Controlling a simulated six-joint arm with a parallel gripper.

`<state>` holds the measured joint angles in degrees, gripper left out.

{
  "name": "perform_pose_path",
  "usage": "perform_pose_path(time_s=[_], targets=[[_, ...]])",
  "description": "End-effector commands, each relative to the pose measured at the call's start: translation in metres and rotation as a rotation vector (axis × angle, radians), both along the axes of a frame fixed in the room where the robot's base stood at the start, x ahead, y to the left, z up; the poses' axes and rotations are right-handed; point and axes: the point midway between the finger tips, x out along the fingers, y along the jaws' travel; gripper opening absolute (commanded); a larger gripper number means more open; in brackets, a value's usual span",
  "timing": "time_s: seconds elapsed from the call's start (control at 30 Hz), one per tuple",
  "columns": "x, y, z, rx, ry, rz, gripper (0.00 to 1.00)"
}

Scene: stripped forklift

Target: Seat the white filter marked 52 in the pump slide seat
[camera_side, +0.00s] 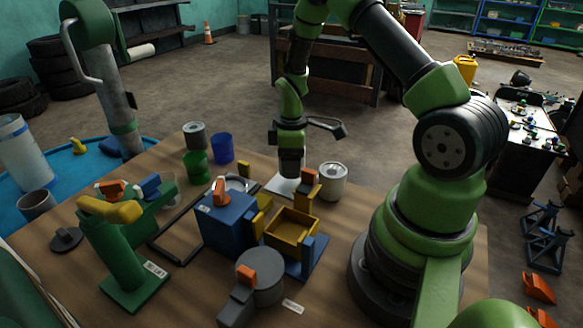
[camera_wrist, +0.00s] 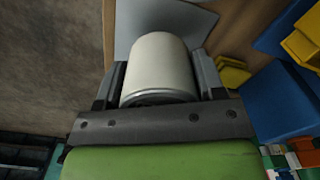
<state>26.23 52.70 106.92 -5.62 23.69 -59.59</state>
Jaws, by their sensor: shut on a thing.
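My gripper (camera_side: 291,168) points down over a pale plate (camera_side: 283,186) at the back of the table. In the wrist view, my gripper (camera_wrist: 160,92) is shut on a white cylindrical filter (camera_wrist: 158,62). No number is readable on it. The held filter is not clear in the side view, where the dark jaws cover it. A separate whitish canister (camera_side: 333,181) stands upright to the right of the gripper. I cannot tell which fixture is the pump slide seat.
A blue box (camera_side: 226,222) with an orange lever and an open yellow tray (camera_side: 292,232) stand in front of the gripper. A green pump-like stand (camera_side: 128,250) is at left. Green (camera_side: 195,166) and blue (camera_side: 222,148) cups stand behind. A grey cylinder (camera_side: 262,280) is nearer the front.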

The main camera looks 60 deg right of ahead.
Motion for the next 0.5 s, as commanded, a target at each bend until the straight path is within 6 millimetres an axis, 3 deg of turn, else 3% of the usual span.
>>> perform_pose_path(time_s=[0.3,0.37,0.5], targets=[[0.001,0.0,0.062,-0.003,-0.004,0.0,0.34],[0.004,0.002,0.067,-0.002,-0.003,0.001,0.34],[0.031,0.018,0.069,-0.002,-0.001,0.009,0.34]])
